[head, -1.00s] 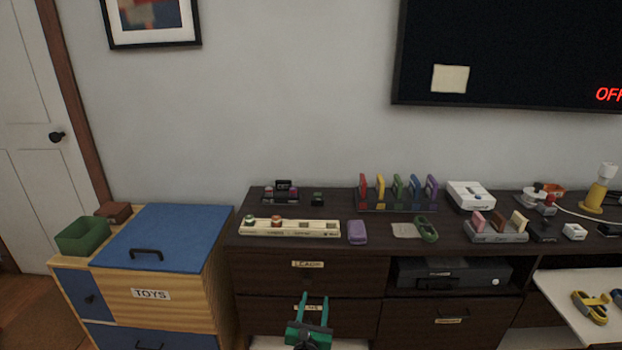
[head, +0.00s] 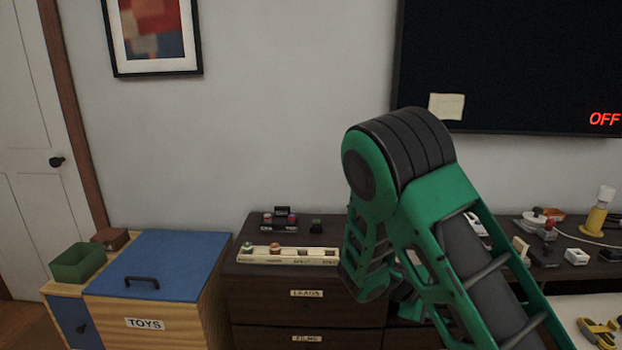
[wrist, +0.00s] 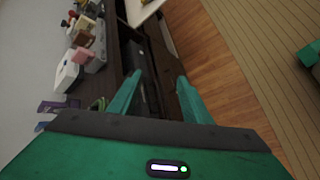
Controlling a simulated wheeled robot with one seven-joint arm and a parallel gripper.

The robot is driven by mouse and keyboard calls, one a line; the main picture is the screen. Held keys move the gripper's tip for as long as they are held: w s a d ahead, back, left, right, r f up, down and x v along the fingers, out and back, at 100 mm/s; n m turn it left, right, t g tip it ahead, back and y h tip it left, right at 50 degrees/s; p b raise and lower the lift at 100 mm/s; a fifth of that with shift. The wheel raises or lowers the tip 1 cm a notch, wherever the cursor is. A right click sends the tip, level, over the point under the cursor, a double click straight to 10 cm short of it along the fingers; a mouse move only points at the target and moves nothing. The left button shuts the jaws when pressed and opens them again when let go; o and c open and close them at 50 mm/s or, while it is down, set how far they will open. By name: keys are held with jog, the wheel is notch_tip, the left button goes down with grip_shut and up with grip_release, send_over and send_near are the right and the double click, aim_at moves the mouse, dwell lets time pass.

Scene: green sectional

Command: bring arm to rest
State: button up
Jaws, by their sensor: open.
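My green arm rises across the right half of the head view, folded at a large black-banded joint, in front of the dark cabinet (head: 262,268). It hides the middle of the cabinet top. My gripper (wrist: 155,88) shows in the wrist view with its two green fingers spread apart. Nothing is between the fingers. Past them are the cabinet's dark front and the wood floor (wrist: 205,60). In the head view the fingertips are hidden behind the arm or out of sight.
A toy chest (head: 175,262) with a blue lid and a green bin (head: 78,264) stands at left. A cream slotted tray (head: 287,255) lies on the cabinet. A yellow lamp (head: 597,215) and a white box (head: 577,257) are at right. The wall screen (head: 520,70) hangs above.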

jog(key=s+d+r+m+g+y, duration=0.25)
jog(key=s+d+r+m, duration=0.2)
jog(key=s, duration=0.35)
jog(key=s+d+r+m+g+y, duration=0.2)
jog(key=s+d+r+m+y, duration=0.3)
jog(key=s, duration=0.4)
jog(key=s+a+r+m+y, duration=0.1)
jog(key=s+a+r+m, duration=0.1)
jog(key=s, duration=0.6)
jog(key=s+a+r+m+t+y, duration=0.1)
jog(key=s+r+m, duration=0.3)
jog(key=s, duration=0.5)
jog(key=shift+s+a+r+m+y, duration=0.25)
jog(key=shift+a+r+m+y, duration=0.15)
jog(key=shift+r, duration=0.5)
jog(key=shift+t, duration=0.25)
jog(key=shift+w+f, duration=0.25)
jog(key=shift+w, duration=0.35)
